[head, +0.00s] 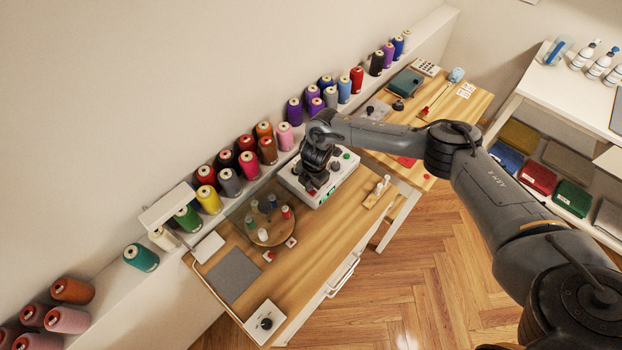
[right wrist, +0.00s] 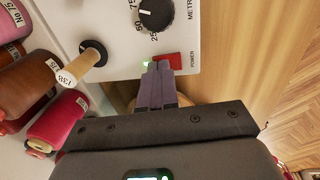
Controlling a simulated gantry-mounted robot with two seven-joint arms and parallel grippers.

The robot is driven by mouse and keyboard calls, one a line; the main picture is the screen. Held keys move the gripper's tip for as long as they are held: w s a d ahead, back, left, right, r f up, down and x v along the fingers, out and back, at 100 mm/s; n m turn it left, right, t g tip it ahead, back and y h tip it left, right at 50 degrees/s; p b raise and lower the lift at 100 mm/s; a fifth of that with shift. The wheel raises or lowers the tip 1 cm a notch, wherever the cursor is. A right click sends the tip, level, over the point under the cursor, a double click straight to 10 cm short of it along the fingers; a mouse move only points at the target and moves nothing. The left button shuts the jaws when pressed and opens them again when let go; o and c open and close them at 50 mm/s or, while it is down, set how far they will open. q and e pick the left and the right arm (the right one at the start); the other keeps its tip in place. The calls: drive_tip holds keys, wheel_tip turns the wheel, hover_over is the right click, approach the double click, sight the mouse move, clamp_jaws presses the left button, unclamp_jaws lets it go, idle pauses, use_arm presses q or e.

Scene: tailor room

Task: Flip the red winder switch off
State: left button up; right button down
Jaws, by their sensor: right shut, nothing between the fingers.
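The red switch (right wrist: 168,61), marked POWER, sits at the edge of the white winder box (right wrist: 112,22) in the right wrist view. A small green light (right wrist: 147,63) glows beside it. My right gripper (right wrist: 161,68) is shut and empty, its fingertips right at the switch and partly covering it. I cannot tell whether they touch it or which way the switch is tipped. In the head view my right gripper (head: 314,190) is over the winder box (head: 347,163) and hides much of its top. My left gripper is not in view.
On the box are a black METRE dial (right wrist: 156,14) and a tan peg (right wrist: 78,70) on a black base. Thread cones (right wrist: 58,118) crowd the ledge beside it. A round wooden stand (head: 262,236) with small spools is left of the box. The table front (head: 330,235) is clear.

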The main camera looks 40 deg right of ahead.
drive_tip(key=shift+f, duration=0.25)
drive_tip(key=shift+f, duration=0.2)
drive_tip(key=shift+w+d+f, duration=0.1)
drive_tip(key=shift+w, duration=0.05)
drive_tip(key=shift+f, duration=0.1)
drive_tip(key=shift+s+p, duration=0.55)
drive_tip(key=shift+p, duration=0.25)
drive_tip(key=shift+s, duration=0.1)
drive_tip(key=shift+s+d, duration=0.15)
drive_tip(key=shift+s, duration=0.1)
